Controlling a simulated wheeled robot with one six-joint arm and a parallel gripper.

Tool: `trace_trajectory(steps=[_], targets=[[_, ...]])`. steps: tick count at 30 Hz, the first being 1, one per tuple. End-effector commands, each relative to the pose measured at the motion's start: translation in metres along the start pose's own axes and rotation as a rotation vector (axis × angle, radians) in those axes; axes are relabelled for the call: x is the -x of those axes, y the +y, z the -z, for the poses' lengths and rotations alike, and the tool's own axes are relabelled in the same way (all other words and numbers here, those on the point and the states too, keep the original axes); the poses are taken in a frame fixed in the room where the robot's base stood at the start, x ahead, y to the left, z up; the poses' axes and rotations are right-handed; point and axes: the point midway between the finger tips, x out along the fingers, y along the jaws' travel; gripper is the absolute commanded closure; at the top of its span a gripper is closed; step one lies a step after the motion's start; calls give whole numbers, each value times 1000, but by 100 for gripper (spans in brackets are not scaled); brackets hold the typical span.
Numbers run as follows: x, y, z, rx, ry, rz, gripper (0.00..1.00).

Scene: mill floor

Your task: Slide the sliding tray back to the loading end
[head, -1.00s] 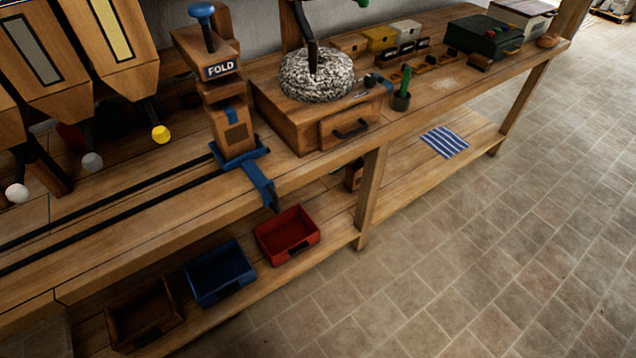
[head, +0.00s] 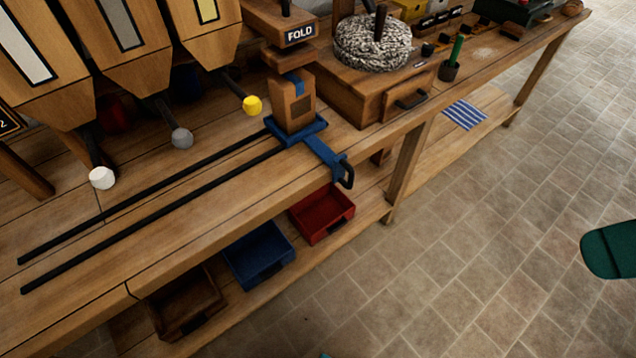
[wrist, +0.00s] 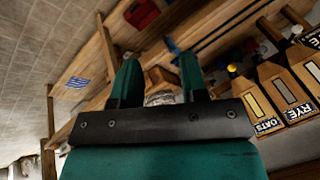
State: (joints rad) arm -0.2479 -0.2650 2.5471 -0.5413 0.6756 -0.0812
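The sliding tray (head: 322,151) is blue, with an arm and a dark handle sticking out past the bench's front edge. In the head view it sits at the right end of two dark rails (head: 150,205), under the FOLD press (head: 298,36). A brown bag or block (head: 294,102) stands upright on it. The rails run bare to the lower left. My gripper (wrist: 160,68) shows in the wrist view with its two green fingers apart and nothing clearly between them. It is away from the tray. A green piece of my arm shows at the head view's right edge.
Hoppers with white, grey and yellow (head: 252,105) knobs hang over the bench behind the rails. A red bin (head: 322,214) and a blue bin (head: 258,254) stand on the lower shelf. A millstone (head: 372,42) is at the right. The tiled floor in front is clear.

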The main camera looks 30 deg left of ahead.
Motion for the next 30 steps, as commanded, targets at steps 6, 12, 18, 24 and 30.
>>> trace_trajectory(steps=[6,12,18,24,30], targets=[[-114,20,21,255,154,166,60],[-200,30,51,473,385,308,60],[-277,52,76,608,662,386,60],[-336,86,97,654,931,382,60],[-363,111,108,650,1091,339,60]])
